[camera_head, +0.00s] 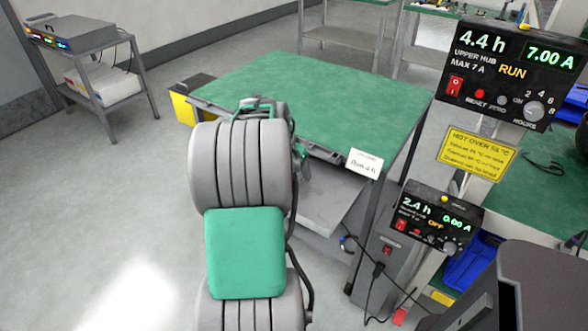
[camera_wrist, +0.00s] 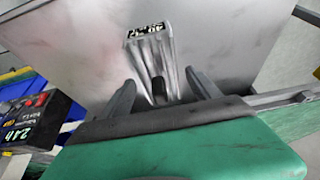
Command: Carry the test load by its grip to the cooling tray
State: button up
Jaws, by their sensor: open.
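In the wrist view a grey ribbed metal piece, apparently the test load (camera_wrist: 150,50), has a small lit display at its far end and a dark stub, perhaps its grip (camera_wrist: 159,90), at its near end. It lies against a broad grey metal surface (camera_wrist: 225,40). My gripper (camera_wrist: 161,88) is open, with one dark finger on each side of the stub; contact cannot be told. In the head view my own arm hides my gripper and the load. I cannot pick out the cooling tray for certain.
A green-topped bench (camera_head: 330,95) with a grey lower shelf (camera_head: 325,200) stands ahead. A cart (camera_head: 95,75) stands far left; floor there is clear.

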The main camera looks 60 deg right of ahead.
jog(key=s+p+v, duration=0.1)
jog(key=v, duration=1.1)
jog(key=w+a+f+n+t+y, duration=0.15)
jog(key=w+a+n, duration=0.55)
jog(key=w+a, duration=0.7)
jog(key=s+a+f+n+y, duration=0.1)
jog(key=a+n, duration=0.5)
jog(key=a, duration=0.9)
jog(key=s+a+f+n+t+y, duration=0.1)
jog(key=s+a+f+n, duration=0.3)
jog(key=a, duration=1.2)
jog(key=f+n+y, duration=0.1)
jog(key=n, duration=0.2)
jog(key=shift+a+f, duration=0.2)
